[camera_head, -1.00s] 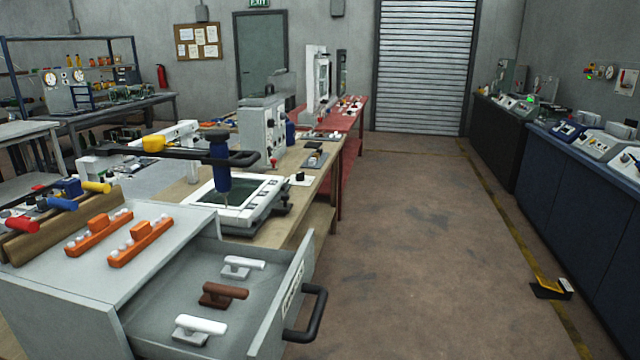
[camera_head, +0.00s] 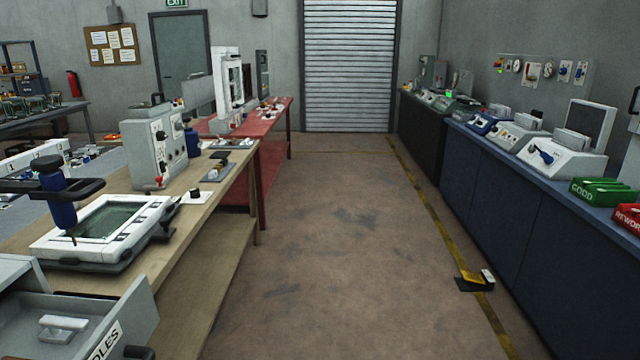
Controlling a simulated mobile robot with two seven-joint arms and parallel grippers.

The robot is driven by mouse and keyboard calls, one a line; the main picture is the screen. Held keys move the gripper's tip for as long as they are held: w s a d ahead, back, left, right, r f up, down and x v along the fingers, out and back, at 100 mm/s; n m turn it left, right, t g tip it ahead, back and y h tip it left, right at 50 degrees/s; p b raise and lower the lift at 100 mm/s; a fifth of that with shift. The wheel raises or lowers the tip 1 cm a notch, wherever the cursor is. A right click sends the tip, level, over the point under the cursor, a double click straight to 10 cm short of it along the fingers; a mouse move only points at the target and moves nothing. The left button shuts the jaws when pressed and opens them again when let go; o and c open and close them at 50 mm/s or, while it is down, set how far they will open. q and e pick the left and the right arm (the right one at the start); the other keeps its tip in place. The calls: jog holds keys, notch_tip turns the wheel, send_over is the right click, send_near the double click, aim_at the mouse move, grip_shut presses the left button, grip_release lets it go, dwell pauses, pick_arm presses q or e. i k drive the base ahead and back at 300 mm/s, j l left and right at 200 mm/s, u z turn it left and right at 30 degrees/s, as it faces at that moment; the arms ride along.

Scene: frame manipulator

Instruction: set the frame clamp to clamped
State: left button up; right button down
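A white frame-like fixture (camera_head: 80,252) with a green panel (camera_head: 102,224) lies on a dark base on the wooden bench at the left. Small dark parts sit along its right side. I cannot tell which part, if any, is the frame clamp, or how it is set. A blue driver (camera_head: 62,212) hangs upright over the fixture's left part from a dark arm. Neither of my grippers is in view.
An open grey drawer (camera_head: 130,312) juts out at lower left. The wooden bench (camera_head: 182,243) and red bench (camera_head: 271,130) line the left. Blue cabinets (camera_head: 520,215) line the right.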

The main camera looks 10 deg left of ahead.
aim_at(147, 188)
jog(key=i+l, duration=0.15)
jog(key=i, duration=0.25)
jog(key=i+l, duration=0.2)
jog(key=i, duration=0.15)
jog(key=i+l, duration=0.15)
jog(key=i, duration=0.25)
jog(key=i+l+u, duration=0.1)
jog(key=i+u, duration=0.4)
jog(key=i+l+u, duration=0.25)
jog(key=i+u, duration=0.2)
jog(key=i+l+u, duration=0.15)
jog(key=u, duration=0.25)
jog(key=i+l+u, duration=0.2)
jog(key=u, duration=0.2)
jog(key=i+l+u, duration=0.25)
jog(key=u, duration=0.2)
jog(key=i+l+u, duration=0.1)
jog(key=l+u, duration=0.7)
jog(key=i+l+u, duration=0.1)
jog(key=l+u, duration=0.45)
jog(key=l, duration=0.15)
